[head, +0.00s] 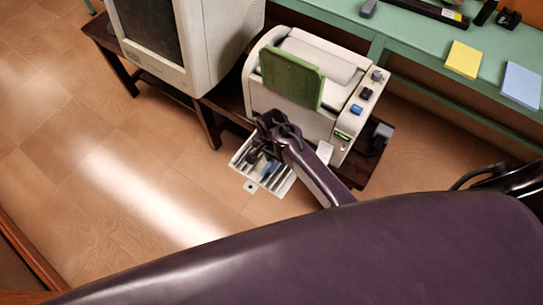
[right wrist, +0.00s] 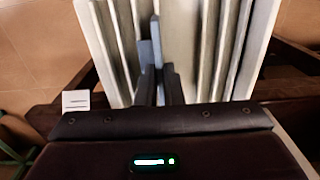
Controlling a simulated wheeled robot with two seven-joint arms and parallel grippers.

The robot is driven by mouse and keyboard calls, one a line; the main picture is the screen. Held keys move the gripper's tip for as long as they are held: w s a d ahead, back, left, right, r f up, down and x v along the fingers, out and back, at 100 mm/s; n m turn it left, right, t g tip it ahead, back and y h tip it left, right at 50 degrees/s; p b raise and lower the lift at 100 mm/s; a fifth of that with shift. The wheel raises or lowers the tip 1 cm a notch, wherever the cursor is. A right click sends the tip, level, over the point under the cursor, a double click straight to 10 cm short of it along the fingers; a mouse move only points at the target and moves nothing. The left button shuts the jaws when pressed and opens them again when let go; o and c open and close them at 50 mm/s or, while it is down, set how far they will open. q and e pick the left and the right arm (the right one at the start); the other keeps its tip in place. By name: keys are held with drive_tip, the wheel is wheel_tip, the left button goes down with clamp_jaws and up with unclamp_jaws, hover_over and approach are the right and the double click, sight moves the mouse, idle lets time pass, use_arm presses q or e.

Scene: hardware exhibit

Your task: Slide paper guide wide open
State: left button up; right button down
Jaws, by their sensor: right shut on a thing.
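The printer (head: 300,122) is off-white with a raised green panel (head: 290,78) and stands on a dark low table. A slatted light-grey tray (head: 284,185) juts from its front, low down. The paper guide is a blue upright piece on this tray (head: 267,172), partly hidden by my right gripper (head: 262,162). In the right wrist view the blue guide (right wrist: 156,52) stands between the two dark fingers of my right gripper (right wrist: 159,78), which are shut on it, with pale slats on both sides. My left gripper is not in view.
A large beige monitor (head: 200,40) stands left of the printer. A green shelf (head: 415,45) with a yellow pad (head: 463,59) and a blue pad (head: 521,84) runs behind at the right. The tiled floor (head: 140,170) left of the tray is clear.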

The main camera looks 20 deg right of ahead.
drive_tip(key=s+d+p, duration=0.1)
drive_tip(key=p, duration=0.1)
drive_tip(key=s+d+p, duration=0.1)
drive_tip(key=s+p, duration=0.1)
drive_tip(key=s+d+p, duration=0.1)
drive_tip(key=s+p, duration=0.1)
drive_tip(key=shift+d+r, duration=0.25)
drive_tip(key=shift+d, duration=0.15)
drive_tip(key=shift+s+d+f, duration=0.1)
drive_tip(key=shift+s+d, duration=0.15)
drive_tip(key=shift+f, duration=0.15)
drive_tip(key=c, duration=1.6)
unclamp_jaws()
drive_tip(key=shift+o, duration=0.2)
